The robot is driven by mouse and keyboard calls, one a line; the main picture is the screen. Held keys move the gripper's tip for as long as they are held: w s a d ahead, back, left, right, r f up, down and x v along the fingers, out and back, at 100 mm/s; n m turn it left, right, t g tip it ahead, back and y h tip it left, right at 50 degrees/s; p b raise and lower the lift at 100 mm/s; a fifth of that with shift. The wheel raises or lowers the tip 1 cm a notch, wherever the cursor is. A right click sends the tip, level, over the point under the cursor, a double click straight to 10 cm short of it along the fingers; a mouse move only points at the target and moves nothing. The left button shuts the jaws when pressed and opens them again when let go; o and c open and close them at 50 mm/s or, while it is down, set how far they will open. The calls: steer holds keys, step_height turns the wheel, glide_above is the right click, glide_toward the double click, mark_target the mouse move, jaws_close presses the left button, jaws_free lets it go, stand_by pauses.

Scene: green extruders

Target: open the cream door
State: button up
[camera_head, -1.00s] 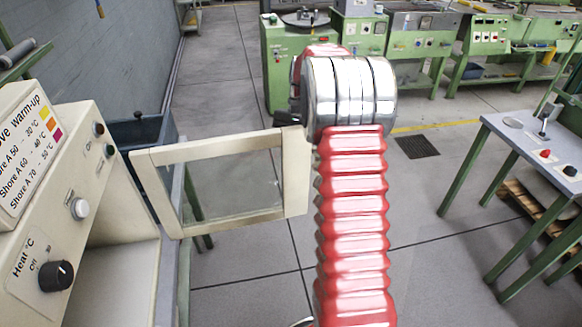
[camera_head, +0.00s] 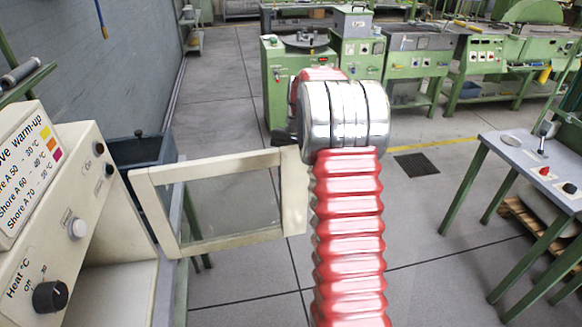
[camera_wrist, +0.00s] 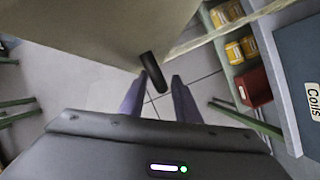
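The cream door (camera_head: 166,250), a cream frame around a clear pane, stands swung out from the cream warm-up oven (camera_head: 82,245) at the left of the head view. The oven's front is open beside it. A cream panel with a black handle (camera_wrist: 153,73) fills the top of the wrist view. My gripper (camera_wrist: 158,79) has its two dark fingers apart, with the handle's lower end near and between their tips. I cannot tell whether they touch it. In the head view my red and silver arm hides the gripper and part of the door's right edge.
A grey-topped table (camera_head: 515,150) with green legs stands at the right. Several green machines (camera_head: 365,55) line the back. A blue bin (camera_head: 135,150) stands behind the door. In the wrist view a shelf (camera_wrist: 240,60) with yellow containers is at right. Tiled floor is clear between door and table.

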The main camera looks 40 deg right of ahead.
steer(key=v, duration=1.3)
steer(key=shift+r, duration=0.2)
stand_by(0.3)
steer(key=s+a+r+n+t+h, duration=0.1)
steer(key=a+r+n+t, duration=0.15)
steer(key=a, duration=0.45)
steer(key=s+a+r+n+t+h, duration=0.1)
steer(key=s+a+r, duration=0.1)
steer(key=a+r, duration=0.35)
steer(key=s+a+r+n+t, duration=0.1)
steer(key=a+r+n, duration=0.1)
steer(key=a, duration=0.7)
steer(key=s+a+f+n+t+h, duration=0.1)
steer(key=s+a+f+n+t, duration=0.1)
steer(key=s+f, duration=0.3)
steer(key=s+a+f+n+t, duration=0.1)
steer(key=s+a+f+n, duration=0.2)
steer(key=s, duration=1.1)
steer(key=shift+s+a+f+t+h, duration=0.25)
steer(key=shift+a+f+t+h, duration=0.15)
steer(key=shift+a+f, duration=1.05)
